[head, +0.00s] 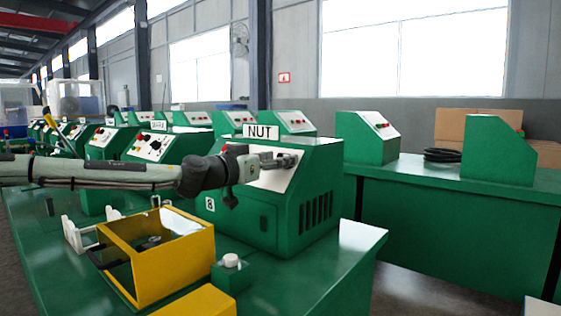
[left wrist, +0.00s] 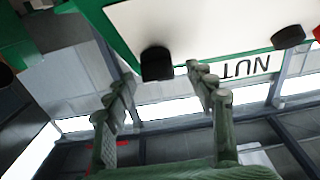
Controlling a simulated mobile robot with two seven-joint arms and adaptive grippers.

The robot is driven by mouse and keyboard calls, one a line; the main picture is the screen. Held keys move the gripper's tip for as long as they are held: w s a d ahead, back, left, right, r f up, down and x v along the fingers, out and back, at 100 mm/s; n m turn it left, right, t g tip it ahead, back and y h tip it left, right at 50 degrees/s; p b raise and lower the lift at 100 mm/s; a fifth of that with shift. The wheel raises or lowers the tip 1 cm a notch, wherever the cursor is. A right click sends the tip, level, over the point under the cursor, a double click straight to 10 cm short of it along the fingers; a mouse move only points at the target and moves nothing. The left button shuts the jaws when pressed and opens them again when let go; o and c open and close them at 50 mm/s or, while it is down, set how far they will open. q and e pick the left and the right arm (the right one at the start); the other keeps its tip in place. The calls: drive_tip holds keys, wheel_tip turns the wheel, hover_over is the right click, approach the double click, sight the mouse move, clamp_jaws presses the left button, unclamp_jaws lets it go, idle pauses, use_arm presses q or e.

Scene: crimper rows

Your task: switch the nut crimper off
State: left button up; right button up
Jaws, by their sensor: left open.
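The nut crimper (head: 270,220) is a green box with a sloped white panel and a NUT sign (head: 261,131) on top. My left gripper (head: 288,160) is open in front of that panel and hides most of it. The left wrist view is upside down and shows the white panel (left wrist: 200,25), the NUT sign (left wrist: 246,67) and two black knobs. One black knob (left wrist: 157,64) appears between the open fingers of my left gripper (left wrist: 165,82); contact cannot be told. The other black knob (left wrist: 288,37) is to the right, beside a red edge (left wrist: 317,32). My right gripper is not in view.
Other green machines (head: 160,146) line up behind on the left. Another green machine (head: 368,138) and a black cable coil (head: 442,155) are on the right bench.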

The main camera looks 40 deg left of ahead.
use_arm(q)
drive_tip(key=shift+w+d, duration=0.15)
drive_tip(key=shift+w, duration=0.4)
drive_tip(key=c, duration=1.2)
